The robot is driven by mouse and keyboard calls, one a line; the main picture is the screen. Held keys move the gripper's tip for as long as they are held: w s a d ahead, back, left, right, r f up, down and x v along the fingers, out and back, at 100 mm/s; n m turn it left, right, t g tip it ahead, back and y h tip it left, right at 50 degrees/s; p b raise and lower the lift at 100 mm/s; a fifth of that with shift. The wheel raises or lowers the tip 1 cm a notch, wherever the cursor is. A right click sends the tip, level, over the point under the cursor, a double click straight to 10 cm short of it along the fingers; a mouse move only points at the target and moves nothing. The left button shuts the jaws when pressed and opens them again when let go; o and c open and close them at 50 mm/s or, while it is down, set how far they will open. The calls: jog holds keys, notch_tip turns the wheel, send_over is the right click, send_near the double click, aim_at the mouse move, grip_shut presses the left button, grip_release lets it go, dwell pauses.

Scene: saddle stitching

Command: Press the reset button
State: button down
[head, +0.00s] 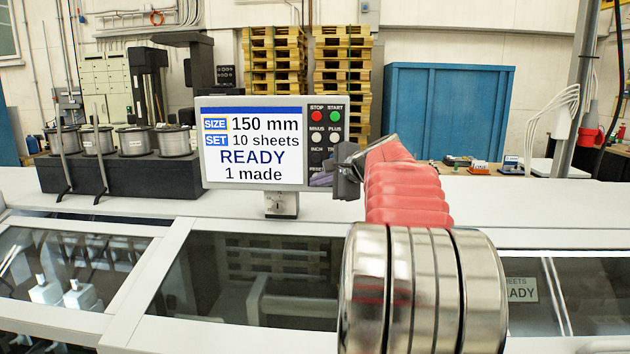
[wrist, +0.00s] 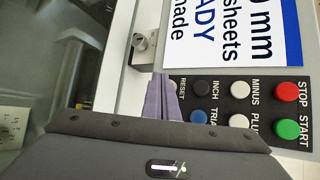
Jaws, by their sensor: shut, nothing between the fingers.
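The control panel (head: 328,140) stands at the right of the display, with its buttons in two columns. In the wrist view the panel is turned sideways, and the RESET label (wrist: 182,88) shows beside my fingertips. The reset button (wrist: 172,87) shows only as a pale sliver there, mostly hidden by the fingers. My gripper (head: 322,180) is shut and empty, its purple fingers at the panel's lower end. In the wrist view the fingertips (wrist: 163,82) overlap the reset button; I cannot tell whether they touch it.
Nearby are the black inch button (wrist: 201,88), blue trial button (wrist: 200,117), white minus (wrist: 240,89) and plus (wrist: 238,121), red stop (wrist: 287,91) and green start (wrist: 287,129). The display (head: 252,145) reads 150 mm, 10 sheets, READY, 1 made. Wire spools (head: 138,141) stand left.

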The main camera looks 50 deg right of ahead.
dwell(0.3)
jog(key=s+a, duration=0.1)
jog(key=a, duration=0.1)
jog(key=s+a, duration=0.2)
jog(key=shift+s, duration=0.1)
dwell(0.5)
dwell(0.8)
